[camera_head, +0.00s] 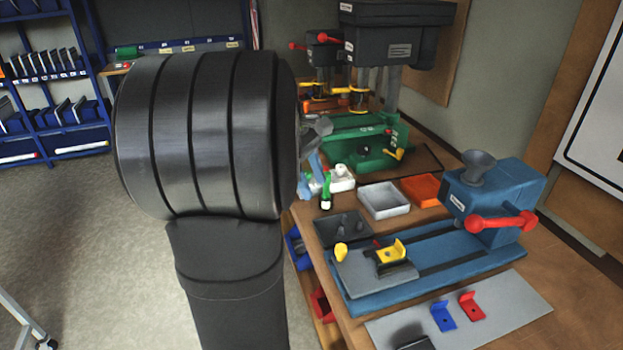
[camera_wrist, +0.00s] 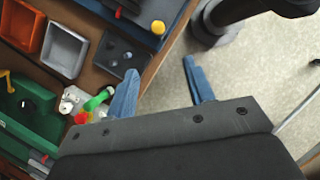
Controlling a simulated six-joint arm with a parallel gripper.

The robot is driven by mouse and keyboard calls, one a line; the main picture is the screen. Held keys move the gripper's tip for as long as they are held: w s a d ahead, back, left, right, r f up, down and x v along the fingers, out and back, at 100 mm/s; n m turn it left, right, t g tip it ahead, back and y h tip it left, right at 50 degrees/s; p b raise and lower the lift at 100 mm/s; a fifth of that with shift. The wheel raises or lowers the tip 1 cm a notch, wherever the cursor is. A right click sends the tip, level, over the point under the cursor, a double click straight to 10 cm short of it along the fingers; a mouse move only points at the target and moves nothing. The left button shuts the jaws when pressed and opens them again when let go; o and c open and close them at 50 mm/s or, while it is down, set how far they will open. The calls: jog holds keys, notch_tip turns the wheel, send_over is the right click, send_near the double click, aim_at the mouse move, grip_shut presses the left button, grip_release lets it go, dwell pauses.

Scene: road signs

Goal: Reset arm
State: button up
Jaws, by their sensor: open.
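My gripper (camera_wrist: 159,64) is open in the wrist view, with two blue fingers spread apart and nothing between them. Pale floor shows in much of the gap, with the bench edge near the left finger. In the head view my dark arm fills the middle left and hides most of the gripper; only a grey and blue part of it (camera_head: 313,165) shows at the arm's right side, by the bench's left edge. A small green-handled item (camera_head: 326,190) appears close to it; in the wrist view it (camera_wrist: 98,100) lies just outside the left finger. Whether they touch is unclear.
The wooden bench (camera_head: 572,310) bears a blue vise-like fixture (camera_head: 505,200) with a red handle, a grey tray (camera_head: 384,200), an orange tray (camera_head: 424,190) and a green machine base (camera_head: 365,145). Red and blue brackets lie on a grey plate (camera_head: 520,305). Open floor (camera_head: 85,240) lies left.

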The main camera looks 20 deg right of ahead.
aim_at(340, 248)
jog(key=shift+f, duration=0.1)
jog(key=x, duration=1.7)
jog(key=shift+d+f, duration=0.15)
jog(key=v, duration=1.7)
jog(key=x, duration=1.7)
jog(key=shift+s+d+f, duration=0.1)
jog(key=shift+s+f, duration=0.05)
jog(key=d, duration=1)
jog(key=shift+d, duration=0.35)
